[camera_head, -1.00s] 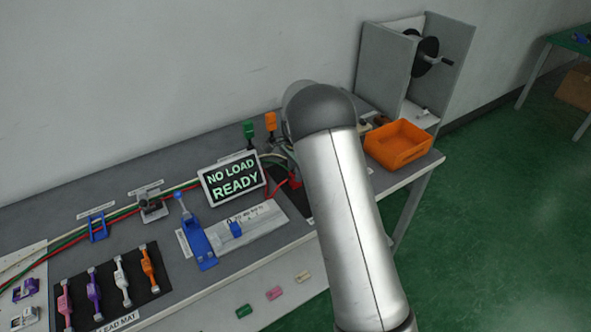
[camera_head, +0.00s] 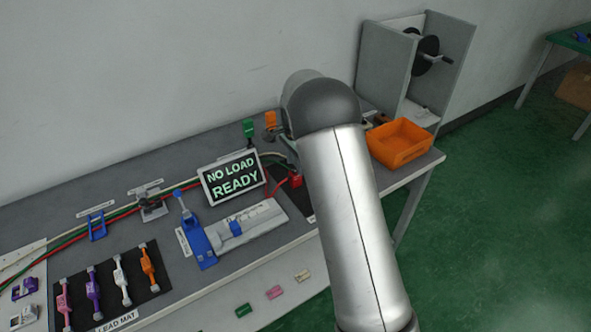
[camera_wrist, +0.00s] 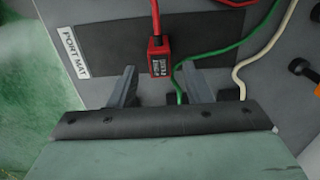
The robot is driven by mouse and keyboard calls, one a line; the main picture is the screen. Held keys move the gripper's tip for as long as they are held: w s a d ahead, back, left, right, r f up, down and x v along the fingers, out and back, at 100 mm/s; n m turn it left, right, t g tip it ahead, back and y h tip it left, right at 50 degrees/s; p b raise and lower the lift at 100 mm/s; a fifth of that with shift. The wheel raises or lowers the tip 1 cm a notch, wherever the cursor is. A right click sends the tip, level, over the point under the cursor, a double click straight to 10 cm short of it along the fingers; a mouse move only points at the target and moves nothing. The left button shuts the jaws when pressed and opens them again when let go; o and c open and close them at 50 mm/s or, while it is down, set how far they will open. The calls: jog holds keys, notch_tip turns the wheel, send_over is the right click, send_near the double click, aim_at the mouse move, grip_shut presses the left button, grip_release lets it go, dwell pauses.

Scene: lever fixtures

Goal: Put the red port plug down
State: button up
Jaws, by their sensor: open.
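The red port plug (camera_wrist: 159,57), with a dark label on its face and a red cord, lies on the dark port mat (camera_wrist: 95,47) in the wrist view. In the head view the plug (camera_head: 296,181) shows as a small red block left of my arm. My gripper (camera_wrist: 158,72) is open, one finger on each side of the plug's lower end. The fingers stand apart from the plug, with a visible gap on both sides. My gripper is hidden behind my arm in the head view.
A green cord (camera_wrist: 215,55) and a white cord (camera_wrist: 262,50) run close by the right finger. An orange bin (camera_head: 399,143) stands at the bench's right end. A "NO LOAD READY" sign (camera_head: 233,177) stands left of the plug.

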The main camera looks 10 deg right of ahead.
aim_at(296, 171)
notch_tip(296, 171, up, 9)
jog(key=s+r+n, duration=0.3)
jog(key=s+r, duration=0.1)
jog(key=s, duration=0.4)
jog(key=s+f+n, duration=0.2)
jog(key=s+n, duration=0.9)
jog(key=s, duration=2)
jog(key=shift+d+f+b, duration=0.2)
jog(key=shift+f+b, duration=0.15)
jog(key=shift+f, duration=0.05)
jog(key=shift+w, duration=0.1)
